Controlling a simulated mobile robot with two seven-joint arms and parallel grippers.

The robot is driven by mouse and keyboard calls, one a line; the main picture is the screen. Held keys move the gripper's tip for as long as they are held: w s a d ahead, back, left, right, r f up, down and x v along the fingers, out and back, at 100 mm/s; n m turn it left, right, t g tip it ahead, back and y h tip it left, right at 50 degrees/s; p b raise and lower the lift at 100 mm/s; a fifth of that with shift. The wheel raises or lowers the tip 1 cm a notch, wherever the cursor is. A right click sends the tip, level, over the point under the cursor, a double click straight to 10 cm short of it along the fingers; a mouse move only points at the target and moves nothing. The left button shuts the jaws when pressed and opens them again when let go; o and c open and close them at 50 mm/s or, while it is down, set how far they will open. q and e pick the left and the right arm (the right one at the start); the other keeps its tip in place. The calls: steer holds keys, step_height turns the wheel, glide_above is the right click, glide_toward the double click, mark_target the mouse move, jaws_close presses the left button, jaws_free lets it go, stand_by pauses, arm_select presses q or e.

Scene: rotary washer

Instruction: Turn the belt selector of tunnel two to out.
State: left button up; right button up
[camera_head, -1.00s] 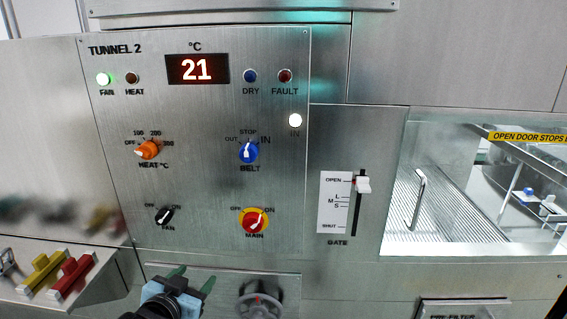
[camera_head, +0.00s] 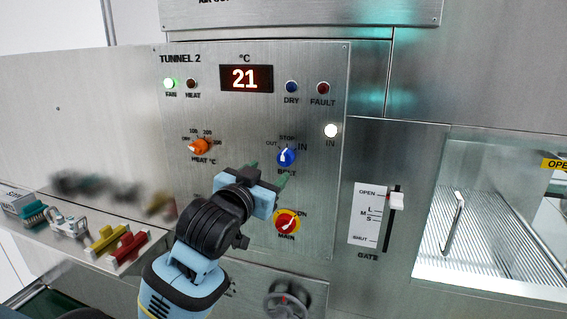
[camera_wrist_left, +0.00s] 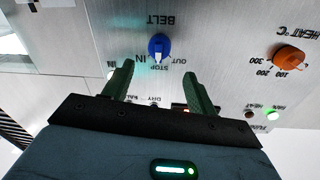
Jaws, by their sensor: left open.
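The tunnel two panel (camera_head: 225,130) carries a blue belt selector (camera_head: 287,157) with a white pointer mark. Its labels read OUT at left, STOP on top and IN at right. The pointer stands about at STOP. My left gripper (camera_head: 268,173) is open and empty, just below and left of the selector. In the left wrist view, where the panel appears upside down, the selector (camera_wrist_left: 158,46) shows beyond the gap between the green fingers of my left gripper (camera_wrist_left: 159,70). The fingers look apart from it. My right gripper is out of view.
The orange heat knob (camera_head: 200,146) is left of the selector, and the red-yellow main switch (camera_head: 287,222) is below it. The gate slider (camera_head: 396,202) stands to the right. A ledge (camera_head: 75,249) with coloured clamp-like things is at lower left. The IN lamp (camera_head: 331,130) glows white.

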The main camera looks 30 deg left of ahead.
mark_target(282, 161)
arm_select(q)
steer(key=shift+w+a, duration=0.15)
steer(key=shift+w, duration=1.1)
steer(key=shift+w+a, duration=0.2)
steer(key=shift+w, duration=1)
steer(key=shift+w+a, duration=0.15)
steer(key=shift+w, duration=1.1)
steer(key=c, duration=1)
